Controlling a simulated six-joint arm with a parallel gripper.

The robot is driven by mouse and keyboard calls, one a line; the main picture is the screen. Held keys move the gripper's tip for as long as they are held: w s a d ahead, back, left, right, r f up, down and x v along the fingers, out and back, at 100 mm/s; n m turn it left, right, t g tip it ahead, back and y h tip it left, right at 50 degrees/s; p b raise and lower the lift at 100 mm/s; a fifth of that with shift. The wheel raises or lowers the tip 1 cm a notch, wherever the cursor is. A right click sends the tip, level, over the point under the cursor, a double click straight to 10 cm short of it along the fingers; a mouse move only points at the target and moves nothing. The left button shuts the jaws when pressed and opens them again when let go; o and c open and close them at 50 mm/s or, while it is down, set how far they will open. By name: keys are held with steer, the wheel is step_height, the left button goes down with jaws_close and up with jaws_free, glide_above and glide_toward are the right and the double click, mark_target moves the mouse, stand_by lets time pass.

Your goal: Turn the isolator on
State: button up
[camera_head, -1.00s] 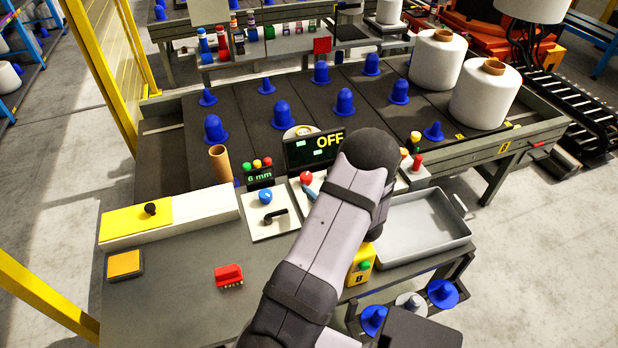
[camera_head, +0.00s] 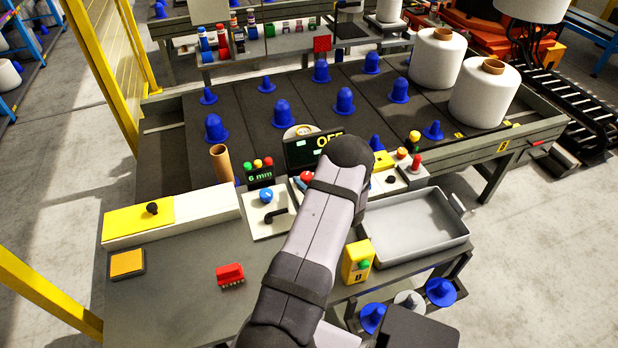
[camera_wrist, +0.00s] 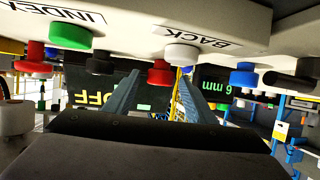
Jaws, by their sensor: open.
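A dark display (camera_head: 300,153) reads OFF in yellow, partly covered by my arm; it appears upside down in the wrist view (camera_wrist: 92,97). A red knob (camera_head: 306,177) sits on the panel below it, close to the left edge of my arm. A pale panel beside it carries a blue knob (camera_head: 266,196) and a black lever handle (camera_head: 276,214). No label shows which control is the isolator. My gripper (camera_wrist: 157,92) is open, its two blue-grey fingers apart with nothing clearly held. A red knob (camera_wrist: 160,73) appears near the fingertips; contact cannot be told.
A grey tray (camera_head: 465,236) stands right of my arm, with a yellow box (camera_head: 357,262) in front. Blue cones stand behind; the front-left bench is mostly clear.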

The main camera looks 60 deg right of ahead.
steer(key=c, duration=1)
steer(key=shift+c, duration=0.2)
steer(key=shift+w+h, duration=0.15)
steer(key=shift+h, duration=0.15)
steer(key=shift+a+m+g+h, duration=0.1)
steer(key=shift+m+g+h, duration=0.35)
steer(key=shift+m, duration=0.25)
steer(key=o, duration=1)
steer(key=shift+o, duration=0.2)
